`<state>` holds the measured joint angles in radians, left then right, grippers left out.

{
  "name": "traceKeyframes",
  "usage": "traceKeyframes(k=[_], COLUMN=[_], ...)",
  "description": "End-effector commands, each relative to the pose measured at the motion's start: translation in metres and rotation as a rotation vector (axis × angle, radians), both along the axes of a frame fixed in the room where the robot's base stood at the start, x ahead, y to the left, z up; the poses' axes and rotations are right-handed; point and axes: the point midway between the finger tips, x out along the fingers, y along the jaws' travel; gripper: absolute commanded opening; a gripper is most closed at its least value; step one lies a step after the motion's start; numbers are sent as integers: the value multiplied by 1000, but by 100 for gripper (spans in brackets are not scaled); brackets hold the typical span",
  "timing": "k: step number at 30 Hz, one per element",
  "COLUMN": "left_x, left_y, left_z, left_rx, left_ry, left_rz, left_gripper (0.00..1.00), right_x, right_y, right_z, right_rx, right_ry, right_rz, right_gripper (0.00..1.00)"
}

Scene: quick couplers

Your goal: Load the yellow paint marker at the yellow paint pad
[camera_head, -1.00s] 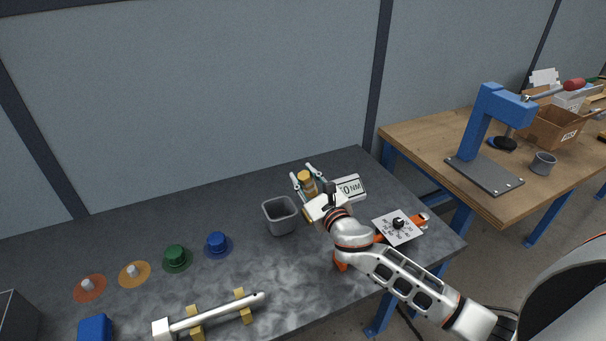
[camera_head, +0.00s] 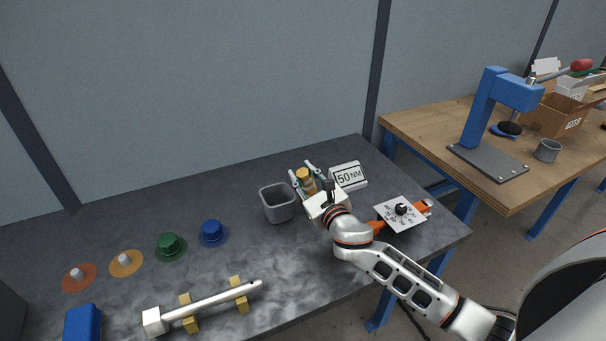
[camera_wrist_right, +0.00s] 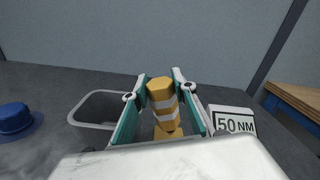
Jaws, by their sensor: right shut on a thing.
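My right gripper (camera_head: 309,177) is shut on a yellow, faceted piece with white bands (camera_head: 303,174), behind and right of the grey bin. In the right wrist view the banded piece (camera_wrist_right: 162,103) stands upright between the teal fingers, with a smaller yellow part below it. I cannot tell whether this is the paint marker, or whether it touches the table. The yellow paint pad (camera_head: 118,269) is a flat yellow-orange disc at the left, with a small whitish peg on it. My right gripper is far to its right. My left gripper is not in view.
Red (camera_head: 70,282), green (camera_head: 170,255) and blue (camera_head: 223,241) pads flank the yellow one; green and blue carry caps. The grey bin (camera_head: 277,204) stands between pads and gripper. A white-headed bar (camera_head: 212,304) lies on yellow blocks in front. A 50 NM sign (camera_head: 349,176) stands right.

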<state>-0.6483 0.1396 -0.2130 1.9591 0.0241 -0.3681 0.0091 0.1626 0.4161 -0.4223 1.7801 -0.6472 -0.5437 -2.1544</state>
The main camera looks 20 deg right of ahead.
Motion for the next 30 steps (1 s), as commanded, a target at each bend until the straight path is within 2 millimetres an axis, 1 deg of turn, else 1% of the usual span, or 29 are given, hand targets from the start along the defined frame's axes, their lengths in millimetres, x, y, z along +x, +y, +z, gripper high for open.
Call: traceKeyframes(k=[30], left_x=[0], left_y=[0], left_z=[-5], left_rx=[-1], left_ry=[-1], left_rz=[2], left_gripper=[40], right_x=[0], right_y=[0], right_z=[-8], right_rx=[-1], right_ry=[0], right_rz=[0], right_gripper=[5])
